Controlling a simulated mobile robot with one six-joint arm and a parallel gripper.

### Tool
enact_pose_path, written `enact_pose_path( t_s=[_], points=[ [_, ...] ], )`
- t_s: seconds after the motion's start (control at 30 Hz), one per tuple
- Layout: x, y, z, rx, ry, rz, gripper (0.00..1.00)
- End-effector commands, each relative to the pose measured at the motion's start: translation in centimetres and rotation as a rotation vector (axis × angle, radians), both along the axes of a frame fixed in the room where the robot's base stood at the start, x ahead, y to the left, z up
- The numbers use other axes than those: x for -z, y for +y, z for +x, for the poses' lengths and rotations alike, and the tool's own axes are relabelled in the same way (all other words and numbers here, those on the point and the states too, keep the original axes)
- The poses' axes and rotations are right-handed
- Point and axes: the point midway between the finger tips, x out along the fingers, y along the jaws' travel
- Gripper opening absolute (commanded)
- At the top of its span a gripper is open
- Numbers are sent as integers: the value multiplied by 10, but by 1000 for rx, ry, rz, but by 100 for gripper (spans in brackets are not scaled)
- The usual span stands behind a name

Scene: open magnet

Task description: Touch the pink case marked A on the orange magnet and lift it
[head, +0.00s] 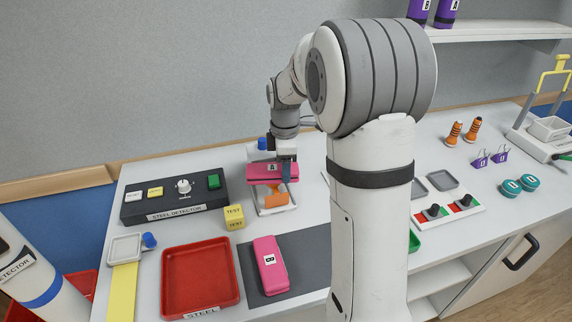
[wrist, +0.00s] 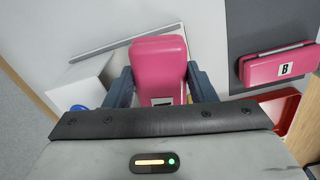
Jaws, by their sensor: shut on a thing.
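The pink case marked A (head: 264,173) is held level over the orange magnet (head: 276,197), which sits in a white stand (head: 264,209). I cannot tell whether the case's underside touches the magnet or is just above it. My gripper (head: 287,168) is shut on the case from above. In the wrist view the case (wrist: 158,58) lies between the two dark fingers of the gripper (wrist: 160,84), and its label is mostly hidden. The magnet cannot be seen in the wrist view. A second pink case marked B (head: 269,265) lies on a dark grey mat (head: 301,246).
A red tray labelled STEEL (head: 200,277) is left of the mat. A steel detector box (head: 174,199) stands behind it, with a yellow TEST block (head: 234,217) near the white stand. My arm hides part of the table's middle. Small items stand at the right.

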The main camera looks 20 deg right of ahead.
Motion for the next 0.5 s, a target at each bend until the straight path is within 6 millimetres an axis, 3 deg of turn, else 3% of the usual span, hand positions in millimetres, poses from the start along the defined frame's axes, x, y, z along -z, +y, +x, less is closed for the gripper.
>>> enact_pose_path(
  t_s=[0.5],
  points=[
    [-2, 0, 0, 0, -1, 0, 26]
  ],
)
